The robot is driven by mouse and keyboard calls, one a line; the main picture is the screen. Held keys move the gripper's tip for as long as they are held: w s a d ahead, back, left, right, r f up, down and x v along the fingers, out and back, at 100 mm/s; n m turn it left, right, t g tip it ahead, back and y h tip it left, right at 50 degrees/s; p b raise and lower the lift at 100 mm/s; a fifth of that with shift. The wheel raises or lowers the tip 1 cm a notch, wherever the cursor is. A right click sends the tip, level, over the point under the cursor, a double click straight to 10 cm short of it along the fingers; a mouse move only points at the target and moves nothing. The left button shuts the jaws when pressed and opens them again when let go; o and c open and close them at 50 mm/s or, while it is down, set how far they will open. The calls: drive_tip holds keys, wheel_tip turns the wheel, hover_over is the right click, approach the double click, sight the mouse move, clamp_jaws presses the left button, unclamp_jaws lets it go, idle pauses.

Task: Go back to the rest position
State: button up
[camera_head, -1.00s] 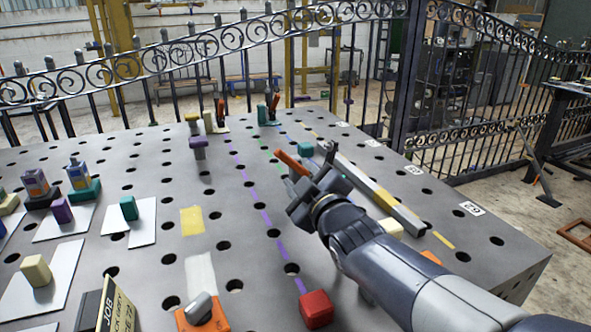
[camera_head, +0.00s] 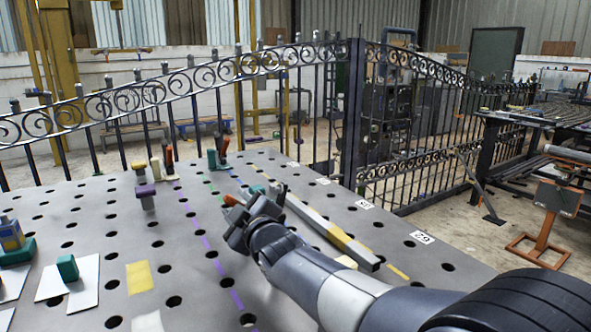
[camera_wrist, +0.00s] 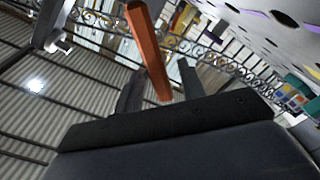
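My gripper (camera_head: 250,208) is over the right half of the grey hole table (camera_head: 185,262), pointing away toward the gate. Its fingers stand apart in the wrist view (camera_wrist: 162,82). An orange handle (camera_wrist: 148,45) runs between them there, with a gap visible beside the right finger. In the head view the orange handle (camera_head: 231,200) shows only in part beside the fingers, with a teal piece (camera_head: 257,190) just behind. The lower end of the handle is hidden by the gripper.
A long grey bar (camera_head: 325,225) lies on the table right of my gripper. Clamps with orange handles (camera_head: 222,146) stand at the far edge. The scroll gate (camera_head: 180,90) runs behind the table. A teal block (camera_head: 67,268) sits on a white plate at left.

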drive_tip(key=shift+x, duration=1.6)
drive_tip(key=shift+s+d, duration=0.1)
drive_tip(key=v, duration=1)
drive_tip(key=x, duration=0.7)
drive_tip(key=p+x, duration=0.1)
drive_tip(key=x, duration=0.2)
drive_tip(key=shift+r, duration=0.3)
drive_tip(key=shift+w+d+r+m+p, duration=0.15)
drive_tip(key=shift+w+d+m+p, duration=0.15)
drive_tip(key=shift+m+p, duration=0.3)
